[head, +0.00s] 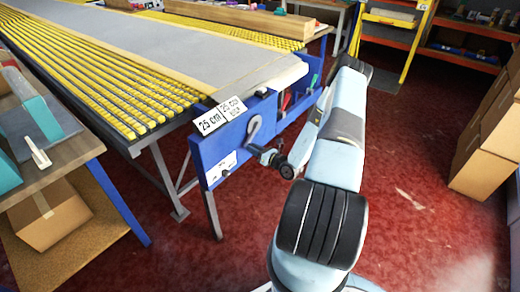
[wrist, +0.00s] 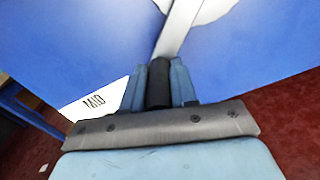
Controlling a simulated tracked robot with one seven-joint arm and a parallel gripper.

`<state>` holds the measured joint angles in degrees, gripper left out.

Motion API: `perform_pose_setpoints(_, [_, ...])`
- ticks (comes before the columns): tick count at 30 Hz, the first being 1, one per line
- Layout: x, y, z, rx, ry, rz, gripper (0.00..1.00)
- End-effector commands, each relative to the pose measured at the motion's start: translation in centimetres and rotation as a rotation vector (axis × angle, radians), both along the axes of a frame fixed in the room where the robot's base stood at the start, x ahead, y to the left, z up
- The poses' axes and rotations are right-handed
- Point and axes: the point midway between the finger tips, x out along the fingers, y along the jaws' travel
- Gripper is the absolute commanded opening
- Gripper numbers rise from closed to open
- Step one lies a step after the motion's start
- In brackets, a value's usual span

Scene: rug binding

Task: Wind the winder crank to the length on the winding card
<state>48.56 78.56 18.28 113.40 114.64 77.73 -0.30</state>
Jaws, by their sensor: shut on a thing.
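The winder crank's light grey arm (head: 254,125) shows on the blue panel (head: 210,150) at the table's end. In the wrist view the crank arm (wrist: 178,28) slants up and right from a black handle (wrist: 158,84). My gripper (head: 259,152) is at the crank's lower end, and in the wrist view my gripper (wrist: 159,88) is shut on the handle, one finger on each side. Two white cards stand on the panel's top edge: the left card (head: 210,121) reads "25 cm", and the right card (head: 232,108) reads "25 cm" with a smaller, unclear line below.
A white label (head: 220,168) is on the panel's lower part, partly readable in the wrist view (wrist: 95,103). The long table (head: 215,50) has yellow roller strips. A side bench (head: 75,150) is at left, and cardboard boxes (head: 485,145) are at right. Red floor (head: 420,210) around my arm is open.

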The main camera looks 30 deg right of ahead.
Motion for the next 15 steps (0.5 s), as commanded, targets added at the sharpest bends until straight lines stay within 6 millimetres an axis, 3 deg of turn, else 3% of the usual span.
perform_pose_setpoints(8, [0.02,0.48,0.2,0.007,-0.001,0.01,0.0])
perform_pose_setpoints(9, [0.01,0.46,0.2,0.007,-0.001,0.01,0.3])
perform_pose_setpoints(15, [0.01,0.31,0.16,0.005,-0.002,0.008,0.5])
